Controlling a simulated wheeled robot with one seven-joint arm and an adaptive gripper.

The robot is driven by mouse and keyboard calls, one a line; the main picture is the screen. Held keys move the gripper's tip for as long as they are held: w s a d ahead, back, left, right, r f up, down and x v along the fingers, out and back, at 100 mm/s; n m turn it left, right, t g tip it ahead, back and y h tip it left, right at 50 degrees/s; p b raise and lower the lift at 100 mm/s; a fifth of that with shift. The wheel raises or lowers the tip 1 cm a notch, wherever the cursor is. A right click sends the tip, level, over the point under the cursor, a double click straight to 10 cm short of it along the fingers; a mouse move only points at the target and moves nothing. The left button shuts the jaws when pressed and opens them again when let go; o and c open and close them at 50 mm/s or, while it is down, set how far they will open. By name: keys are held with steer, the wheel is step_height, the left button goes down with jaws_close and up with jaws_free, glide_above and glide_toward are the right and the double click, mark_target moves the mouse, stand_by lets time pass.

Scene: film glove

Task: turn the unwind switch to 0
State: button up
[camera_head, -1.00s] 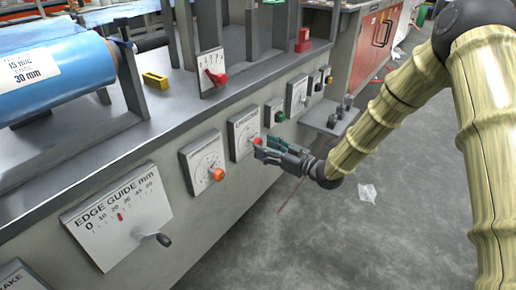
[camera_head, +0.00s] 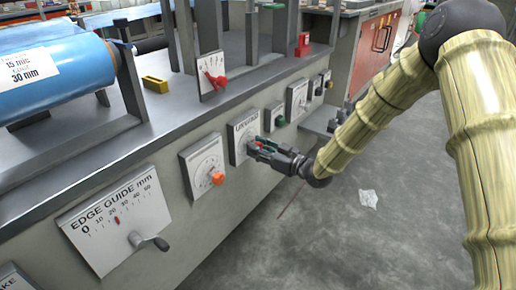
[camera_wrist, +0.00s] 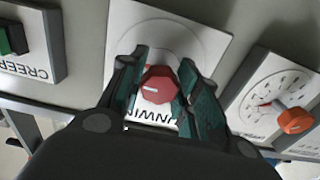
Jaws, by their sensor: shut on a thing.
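The unwind switch is a red faceted knob (camera_wrist: 158,84) with a short white line, in front of a white plate (camera_wrist: 205,45) whose lettering is partly covered. My gripper (camera_wrist: 161,88) is shut on the red knob, with one green-padded finger on each side. In the head view the unwind plate (camera_head: 239,130) is on the machine's front panel and my gripper (camera_head: 256,148) reaches it from the right. There its fingers hide the knob. The 0 mark on the unwind plate cannot be made out.
An orange knob (camera_head: 218,178) on its own dial plate sits to the left, close to my fingers in the wrist view. A green CREEP control (camera_wrist: 15,38) is on the other side. The floor in front is mostly open.

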steer(key=shift+n, duration=0.3)
steer(key=n+p, duration=0.2)
steer(key=shift+n, duration=0.4)
steer(key=n+p, duration=0.2)
steer(key=n, duration=0.3)
steer(key=shift+n, duration=0.3)
steer(key=n, duration=0.8)
steer(key=shift+n, duration=0.6)
steer(key=o, duration=1)
